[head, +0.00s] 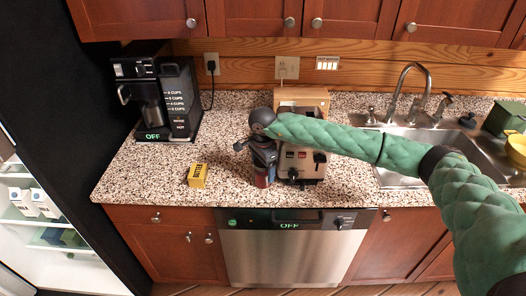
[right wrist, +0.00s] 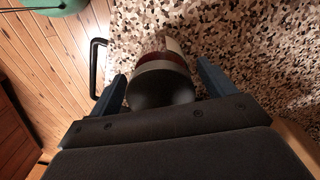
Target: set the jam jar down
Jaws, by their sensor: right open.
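The jam jar (head: 262,181) stands on the speckled counter near its front edge, just left of the toaster. Its upper part is hidden by my right gripper (head: 263,170) in the head view. In the right wrist view, the jar's dark round lid (right wrist: 160,90) lies between the two blue fingers of my right gripper (right wrist: 163,88), with a reddish and pale body beyond it. The fingers are spread, with a visible gap on the right side of the lid; the left finger is close to it. My left gripper is not in view.
A toaster (head: 303,164) stands close to the right of the jar. A yellow butter box (head: 198,176) lies to the left, with clear counter between. A coffee maker (head: 142,98) stands at back left. The sink (head: 404,178) is to the right.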

